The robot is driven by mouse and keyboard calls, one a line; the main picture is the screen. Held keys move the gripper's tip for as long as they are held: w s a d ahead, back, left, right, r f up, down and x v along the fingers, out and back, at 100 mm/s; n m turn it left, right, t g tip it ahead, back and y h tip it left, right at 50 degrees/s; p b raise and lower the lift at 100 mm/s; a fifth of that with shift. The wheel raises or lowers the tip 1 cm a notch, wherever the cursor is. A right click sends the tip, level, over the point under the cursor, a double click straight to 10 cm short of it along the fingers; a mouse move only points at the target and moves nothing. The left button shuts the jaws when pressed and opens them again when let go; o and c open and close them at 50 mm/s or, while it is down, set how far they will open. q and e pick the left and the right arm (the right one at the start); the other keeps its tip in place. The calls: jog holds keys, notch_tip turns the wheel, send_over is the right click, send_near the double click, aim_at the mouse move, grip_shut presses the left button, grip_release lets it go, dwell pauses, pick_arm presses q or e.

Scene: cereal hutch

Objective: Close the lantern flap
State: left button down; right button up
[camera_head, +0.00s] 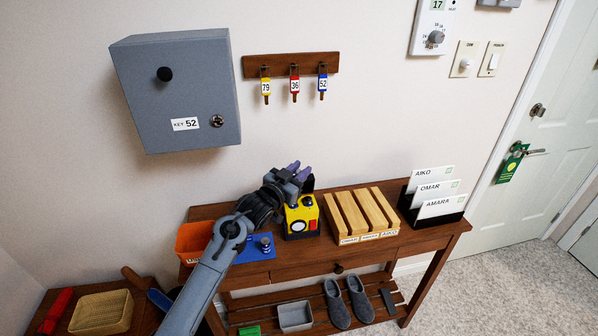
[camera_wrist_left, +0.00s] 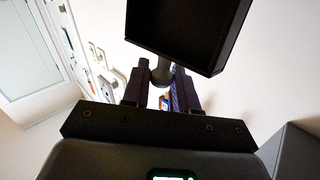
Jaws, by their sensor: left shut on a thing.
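The yellow lantern (camera_head: 301,221), with a round white face and a red spot, stands on the wooden hutch top. My left gripper (camera_head: 298,170) is just above it. A small black part (camera_head: 309,184) shows behind the fingers, probably the raised flap. In the left wrist view, the gripper (camera_wrist_left: 160,82) is shut on a dark rounded knob (camera_wrist_left: 161,72). The knob joins a black, shallow-rimmed panel (camera_wrist_left: 185,30), which looks like the lantern flap. The fingers hide how the flap meets the lantern. My right gripper is not in view.
A slatted wooden block (camera_head: 361,214) stands right of the lantern, then a black card rack (camera_head: 434,207). An orange bin (camera_head: 193,241) and blue plate (camera_head: 257,247) are left. A grey key box (camera_head: 177,90) and a key rail (camera_head: 291,65) hang above.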

aim_at(303, 212)
pick_arm(q)
jog(key=shift+s+d+f+m+t+h+b, duration=0.2)
jog(key=shift+s+f+m+t+h+b, duration=0.15)
jog(key=shift+s+m+b, duration=0.2)
jog(key=shift+s+d+f+m+t+h+b, duration=0.15)
jog(key=shift+s+m+t+h+b, duration=0.15)
jog(key=shift+s+m+t, duration=0.25)
jog(key=shift+s+d+f+m+t+h+b, duration=0.1)
jog(key=shift+s+f+m+t+h+b, duration=0.1)
jog(key=shift+s+m+h+b, duration=0.25)
jog(key=shift+s+d+f+m+t+h+b, duration=0.1)
jog(key=shift+s+f+m+t+h+b, duration=0.1)
jog(key=shift+s+m+b, duration=0.35)
jog(key=shift+s+d+f+m+t+h+b, duration=0.2)
jog(key=shift+s+m+h+b, duration=0.1)
jog(key=shift+m+h+b, duration=0.25)
jog(key=shift+s+d+f+m+t+h+b, duration=0.15)
jog(key=shift+s+m+h+b, duration=0.15)
jog(key=shift+m+b, duration=0.3)
jog(key=shift+a, duration=0.1)
jog(key=c, duration=1)
grip_release()
jog(key=shift+r, duration=0.15)
